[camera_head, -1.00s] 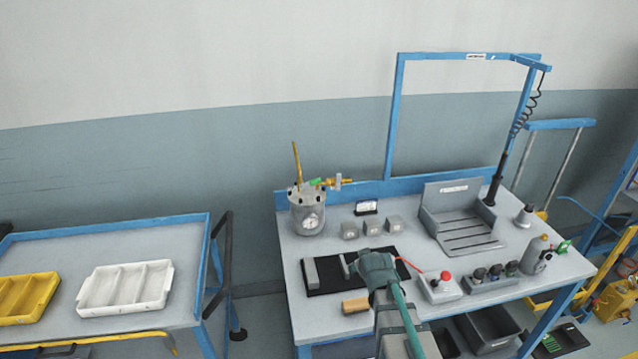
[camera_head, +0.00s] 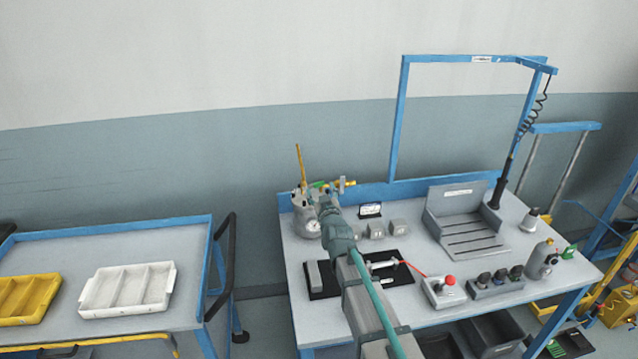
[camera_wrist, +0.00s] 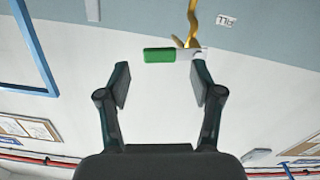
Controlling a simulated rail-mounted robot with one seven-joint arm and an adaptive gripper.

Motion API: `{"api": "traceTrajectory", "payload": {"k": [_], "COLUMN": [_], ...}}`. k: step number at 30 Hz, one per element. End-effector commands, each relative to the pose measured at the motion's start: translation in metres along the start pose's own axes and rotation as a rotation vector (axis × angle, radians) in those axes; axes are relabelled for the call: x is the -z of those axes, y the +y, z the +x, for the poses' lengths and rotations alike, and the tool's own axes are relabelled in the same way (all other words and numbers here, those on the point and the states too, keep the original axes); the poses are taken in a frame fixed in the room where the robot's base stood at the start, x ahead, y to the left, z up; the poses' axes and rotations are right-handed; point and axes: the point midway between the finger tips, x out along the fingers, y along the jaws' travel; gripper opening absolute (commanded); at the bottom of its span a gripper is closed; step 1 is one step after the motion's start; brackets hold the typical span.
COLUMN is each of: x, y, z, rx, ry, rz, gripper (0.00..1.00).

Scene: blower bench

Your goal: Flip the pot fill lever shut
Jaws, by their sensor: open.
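The pot (camera_head: 307,228) is a grey metal vessel with a round gauge at the back left of the bench. My arm partly hides it. Brass pipework (camera_head: 345,183) sits at its top. The green lever (camera_head: 319,185) shows just beyond the end of my arm. In the wrist view the green lever (camera_wrist: 160,56) lies crosswise above the gap between my fingers, beside a brass part (camera_wrist: 191,22) and a small tag (camera_wrist: 226,21) with upside-down lettering. My gripper (camera_wrist: 160,80) is open and empty. Whether the right finger touches the fitting I cannot tell.
The wall is behind. The bench front is partly covered by my arm.

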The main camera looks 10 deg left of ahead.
Motion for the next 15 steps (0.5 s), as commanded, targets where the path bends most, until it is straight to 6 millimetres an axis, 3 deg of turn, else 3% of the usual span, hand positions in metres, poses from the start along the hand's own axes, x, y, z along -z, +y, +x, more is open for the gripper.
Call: {"api": "traceTrajectory", "payload": {"k": [1, 6, 15], "x": [0.002, 0.002, 0.0], "y": [0.001, 0.001, 0.0], "z": [0.013, 0.036, 0.049], "rx": [0.0, 0.0, 0.0], "ry": [-0.001, -0.001, 0.0], "rz": [0.0, 0.0, -0.001], "gripper": [0.66, 0.66, 0.66]}}
